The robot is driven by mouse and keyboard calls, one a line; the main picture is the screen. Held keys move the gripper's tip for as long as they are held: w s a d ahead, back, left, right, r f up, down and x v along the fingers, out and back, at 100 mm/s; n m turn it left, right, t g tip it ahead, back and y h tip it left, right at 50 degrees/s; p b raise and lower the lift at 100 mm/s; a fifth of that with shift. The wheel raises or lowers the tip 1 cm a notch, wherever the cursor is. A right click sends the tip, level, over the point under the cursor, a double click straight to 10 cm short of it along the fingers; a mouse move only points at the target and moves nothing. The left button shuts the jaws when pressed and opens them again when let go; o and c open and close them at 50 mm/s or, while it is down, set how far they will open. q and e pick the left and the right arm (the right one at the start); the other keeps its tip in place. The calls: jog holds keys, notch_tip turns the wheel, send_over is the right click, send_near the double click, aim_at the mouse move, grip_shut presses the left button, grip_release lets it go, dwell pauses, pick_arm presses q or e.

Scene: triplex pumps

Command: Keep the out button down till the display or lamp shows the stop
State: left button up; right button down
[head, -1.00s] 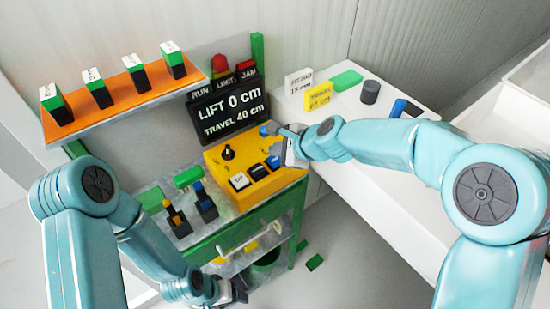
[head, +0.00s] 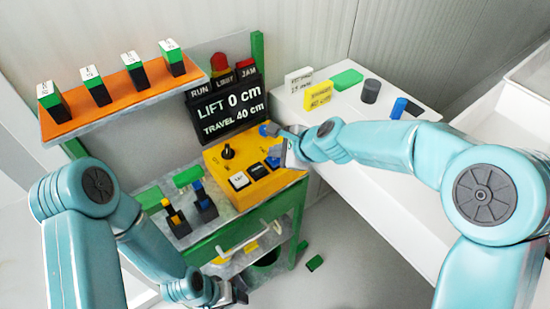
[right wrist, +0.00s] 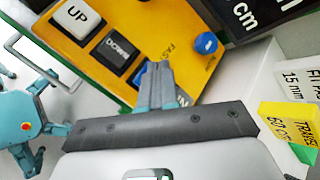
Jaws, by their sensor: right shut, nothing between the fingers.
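The yellow control box (head: 228,158) carries a white UP button (right wrist: 77,18), a black DOWN button (right wrist: 117,53), a blue button (head: 272,162) and a round blue knob (right wrist: 206,43). My right gripper (right wrist: 160,70) is shut and empty, its tips over the blue button. The fingers hide most of that button and its label, of which an N shows; I cannot tell whether it is pressed. The display (head: 228,110) reads LIFT 0 cm, TRAVEL 40 cm. The RUN, LIMIT and JAM lamps (head: 224,81) look dark. My left gripper (head: 238,290) is low by the cart; its jaws are unclear.
An orange shelf (head: 118,103) with several green-and-black blocks hangs at left. A white table (head: 350,125) at right holds a yellow TRAVEL block (head: 317,96), a white block (head: 298,79) and a dark cylinder (head: 371,90). A black lever (head: 228,152) stands on the box.

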aim_at(278, 161)
jog(key=shift+f+b, duration=0.5)
jog(key=shift+f, duration=0.05)
dwell(0.5)
dwell(4.1)
jog(key=shift+r+p, duration=1)
jog(key=shift+p, duration=0.05)
notch_tip(278, 161, up, 5)
jog(key=p, duration=0.5)
jog(key=shift+r, duration=0.1)
jog(key=shift+s, duration=0.1)
